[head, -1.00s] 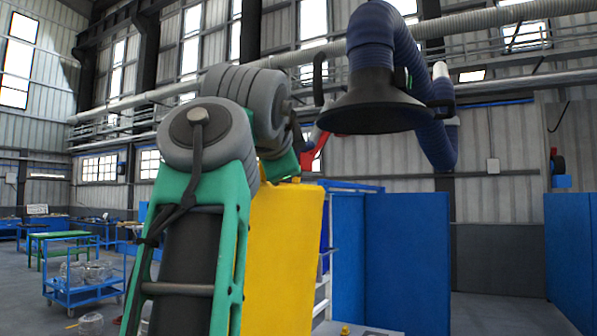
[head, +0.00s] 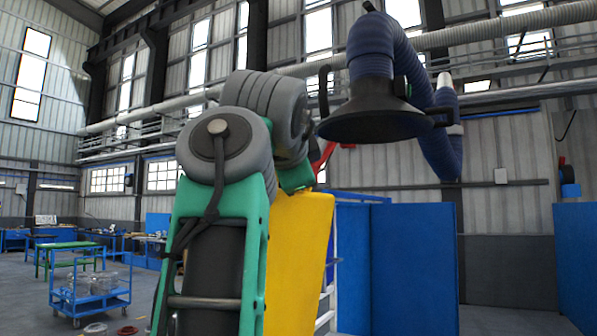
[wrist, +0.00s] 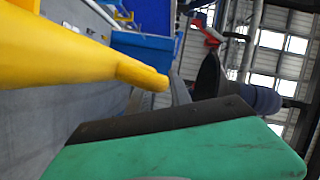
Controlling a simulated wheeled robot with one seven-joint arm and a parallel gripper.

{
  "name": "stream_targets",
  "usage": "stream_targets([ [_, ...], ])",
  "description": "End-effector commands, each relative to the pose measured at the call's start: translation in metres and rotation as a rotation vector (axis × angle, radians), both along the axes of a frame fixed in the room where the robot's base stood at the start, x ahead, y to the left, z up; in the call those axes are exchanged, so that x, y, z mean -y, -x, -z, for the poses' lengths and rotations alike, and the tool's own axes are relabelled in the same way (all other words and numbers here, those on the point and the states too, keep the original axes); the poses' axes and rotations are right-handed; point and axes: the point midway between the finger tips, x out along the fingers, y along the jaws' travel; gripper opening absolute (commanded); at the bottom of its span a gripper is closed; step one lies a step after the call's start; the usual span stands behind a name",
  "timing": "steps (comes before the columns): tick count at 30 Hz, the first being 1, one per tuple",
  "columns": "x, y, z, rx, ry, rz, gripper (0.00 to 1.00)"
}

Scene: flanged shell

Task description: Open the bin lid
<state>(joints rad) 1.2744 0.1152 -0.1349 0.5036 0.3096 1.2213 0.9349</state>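A large yellow panel (head: 300,262), which seems to be part of the bin, stands steeply behind my arm in the head view; I cannot tell if it is the lid or the body. Its lower part is cut off and its left part is hidden by my arm. In the wrist view a yellow part (wrist: 75,55) runs in from the left and ends in a rounded tip near the middle. My gripper shows there as a green finger with a dark pad (wrist: 165,122), close to that yellow part. Contact and the other finger cannot be made out.
Blue partition panels (head: 412,265) stand right of the yellow panel. A black extraction hood (head: 375,112) on a blue hose hangs above right of my arm.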

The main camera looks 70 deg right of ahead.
Motion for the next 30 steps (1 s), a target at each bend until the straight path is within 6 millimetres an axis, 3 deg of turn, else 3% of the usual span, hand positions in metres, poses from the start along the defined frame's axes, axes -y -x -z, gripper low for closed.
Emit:
stream_targets([
  [5, -0.011, 0.002, -0.003, 0.001, -0.004, -0.001, 0.23],
  [18, -0.073, 0.015, -0.011, -0.001, -0.001, 0.003, 0.23],
  [30, -0.076, 0.015, -0.011, 0.0, -0.001, 0.0, 0.23],
])
